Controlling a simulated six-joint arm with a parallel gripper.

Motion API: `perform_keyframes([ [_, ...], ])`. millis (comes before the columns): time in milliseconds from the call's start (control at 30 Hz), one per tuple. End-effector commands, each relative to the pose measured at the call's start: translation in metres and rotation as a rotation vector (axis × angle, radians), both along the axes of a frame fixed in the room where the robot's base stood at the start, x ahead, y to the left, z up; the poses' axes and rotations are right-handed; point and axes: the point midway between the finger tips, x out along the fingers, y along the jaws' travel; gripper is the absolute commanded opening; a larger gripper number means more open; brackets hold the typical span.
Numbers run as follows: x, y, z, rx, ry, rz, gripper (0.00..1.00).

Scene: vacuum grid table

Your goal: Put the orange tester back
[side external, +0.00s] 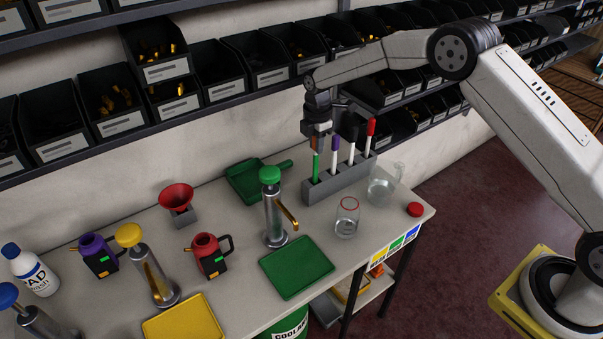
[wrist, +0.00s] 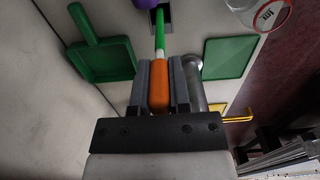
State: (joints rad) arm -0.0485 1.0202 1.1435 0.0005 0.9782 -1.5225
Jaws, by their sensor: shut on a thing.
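My gripper (side external: 317,150) is above the left end of the grey rack (side external: 345,182), pointing down. It is shut on the orange tester. In the wrist view my gripper (wrist: 159,80) has the tester's orange end (wrist: 158,92) between its fingers. A white band and a green shaft (wrist: 160,35) run on beyond the fingertips. In the side view the green shaft (side external: 315,168) stands nearly upright at the rack's leftmost slot. How deep its lower end sits is unclear. White testers with purple (side external: 335,143), black (side external: 352,132) and red (side external: 371,127) caps stand in the other slots.
A glass jug (side external: 382,188), a red-rimmed glass (side external: 347,217) and a red cap (side external: 415,209) are right of or before the rack. A green dustpan (side external: 247,182) lies to its left. A green-topped pump bottle (side external: 272,210) stands nearer the front, beside a green tray (side external: 297,268).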

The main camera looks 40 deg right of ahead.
Motion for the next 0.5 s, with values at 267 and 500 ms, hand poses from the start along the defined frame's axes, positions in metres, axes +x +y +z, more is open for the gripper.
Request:
perform_keyframes([
  [267, 0.000, 0.000, -0.028, 0.000, -0.001, 0.000, 0.00],
  [500, 0.000, 0.000, -0.029, 0.000, -0.001, 0.000, 0.00],
])
